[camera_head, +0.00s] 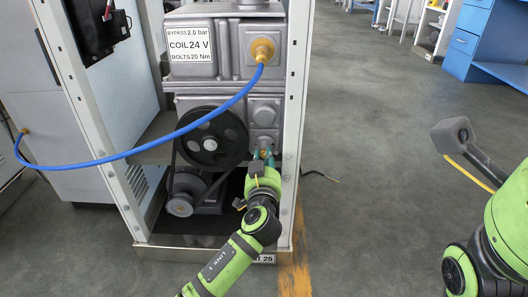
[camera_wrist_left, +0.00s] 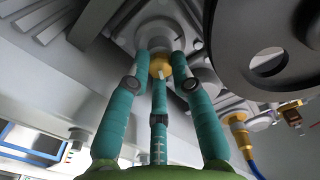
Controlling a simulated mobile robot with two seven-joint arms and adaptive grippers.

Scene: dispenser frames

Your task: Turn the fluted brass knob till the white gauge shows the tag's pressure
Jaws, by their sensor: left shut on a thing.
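The white tag (camera_head: 190,44) on the grey housing reads BYPASS 2.0 bar, COIL 24 V, BOLTS 20 Nm. My left gripper (camera_head: 262,157) reaches up to the lower right of the machine, just right of the black pulley. In the left wrist view the teal fingers of this gripper (camera_wrist_left: 164,68) are closed around the brass knob (camera_wrist_left: 160,66), which sits on a round grey boss. The fingers hide part of the knob, and its fluting is too small to tell. I cannot make out the white gauge in either view.
The black pulley (camera_head: 211,138) with its belt is close left of my left gripper. A blue hose (camera_head: 180,130) arcs across the cabinet front from a brass fitting (camera_head: 262,50). The white cabinet post (camera_head: 294,100) stands close right. Open grey floor (camera_head: 390,130) lies beyond.

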